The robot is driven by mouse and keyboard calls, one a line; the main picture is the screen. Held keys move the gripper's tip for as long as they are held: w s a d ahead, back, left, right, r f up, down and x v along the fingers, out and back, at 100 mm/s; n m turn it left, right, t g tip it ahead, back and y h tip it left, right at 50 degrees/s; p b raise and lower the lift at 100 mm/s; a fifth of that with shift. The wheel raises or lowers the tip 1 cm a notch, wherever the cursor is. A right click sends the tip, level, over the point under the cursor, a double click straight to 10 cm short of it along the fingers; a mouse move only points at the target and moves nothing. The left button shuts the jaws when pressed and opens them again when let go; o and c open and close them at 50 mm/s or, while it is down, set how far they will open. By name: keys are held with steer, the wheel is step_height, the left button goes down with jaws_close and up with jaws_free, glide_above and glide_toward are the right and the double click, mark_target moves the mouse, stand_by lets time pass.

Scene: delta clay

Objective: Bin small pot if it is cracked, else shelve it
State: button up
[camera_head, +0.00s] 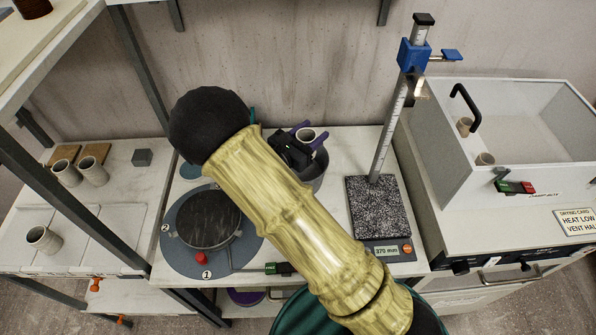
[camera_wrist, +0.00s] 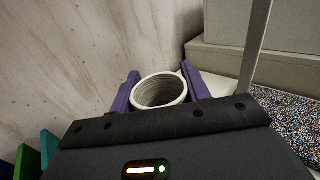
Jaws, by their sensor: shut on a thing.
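A small pale pot (camera_head: 306,136) with a round open mouth is held between the purple fingers of my gripper (camera_head: 308,133). In the wrist view the pot (camera_wrist: 159,91) is upright, its ribbed inside visible, with a purple finger on each side. The rim facing the camera shows no clear crack; its lower outside is hidden by my gripper. In the head view the pot is above a dark grey round container (camera_head: 318,172) at the back of the bench. The container's inside is mostly hidden by my gripper and arm.
A height gauge (camera_head: 386,120) on a speckled plate (camera_head: 377,208) stands right of my gripper, its display reading about 370 mm. A turntable (camera_head: 210,218) lies left, partly behind my arm. Several pots (camera_head: 43,239) stand on the left shelf. A white drying cabinet (camera_head: 520,190) holds two pots.

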steer(key=shift+w+f+b, duration=0.1)
steer(key=shift+f+b, duration=0.8)
steer(key=shift+f, duration=0.7)
steer(key=o, duration=0.8)
steer(key=shift+d, duration=0.1)
steer(key=o, duration=0.4)
steer(key=shift+r, duration=0.1)
steer(key=shift+c, duration=0.2)
